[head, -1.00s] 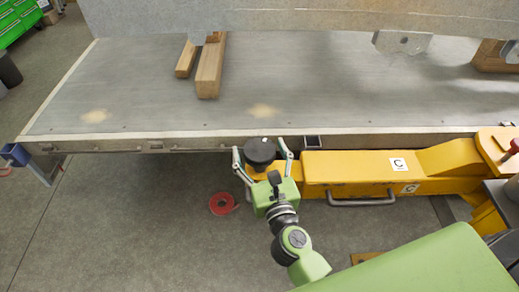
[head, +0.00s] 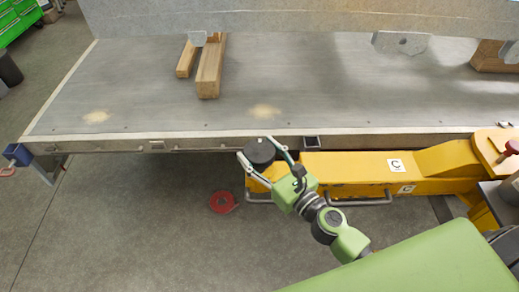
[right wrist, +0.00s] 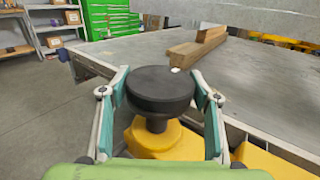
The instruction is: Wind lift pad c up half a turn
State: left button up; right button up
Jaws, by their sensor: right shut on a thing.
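Lift pad c is a round black disc (head: 259,152) on a short post at the left end of a yellow arm (head: 345,170) marked C. My right gripper (head: 266,154) is around the pad, one finger on each side, shut on it. In the right wrist view the pad (right wrist: 160,90) sits between the two fingers above the yellow arm end. The finger contacts are partly hidden there. The pad lies just in front of the trailer frame's edge (head: 200,142). My left gripper is not in view.
Wooden blocks (head: 209,75) lie on the grey deck (head: 330,85). A handle (head: 360,200) runs along the yellow arm's front. The floor at left is clear.

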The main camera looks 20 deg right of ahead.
jog(key=n+y, duration=0.1)
jog(key=n+g+y+b, duration=0.1)
jog(key=shift+f+y, duration=0.2)
jog(key=shift+y, duration=0.1)
jog(key=n+g+y+b, duration=0.1)
jog(key=g+y, duration=0.1)
jog(key=n+g+y+b, duration=0.1)
jog(key=n+y+b, duration=0.1)
jog(key=shift+d+f+n+g+y, duration=0.1)
jog(key=shift+n+g+y, duration=0.2)
jog(key=shift+g+y, duration=0.1)
jog(key=n+g+y+b, duration=0.2)
jog(key=g, duration=0.1)
jog(key=shift+n+y+b, duration=0.3)
jog(key=shift+n, duration=0.1)
jog(key=shift+n+g+y+b, duration=0.45)
jog(key=shift+n+g, duration=0.25)
jog(key=shift+g, duration=0.5)
jog(key=shift+s, duration=0.1)
jog(key=o, duration=1.1)
jog(key=shift+a, duration=0.2)
jog(key=shift+r, duration=0.2)
jog(key=shift+d, duration=0.25)
jog(key=v, duration=1.1)
jog(key=shift+d, duration=0.3)
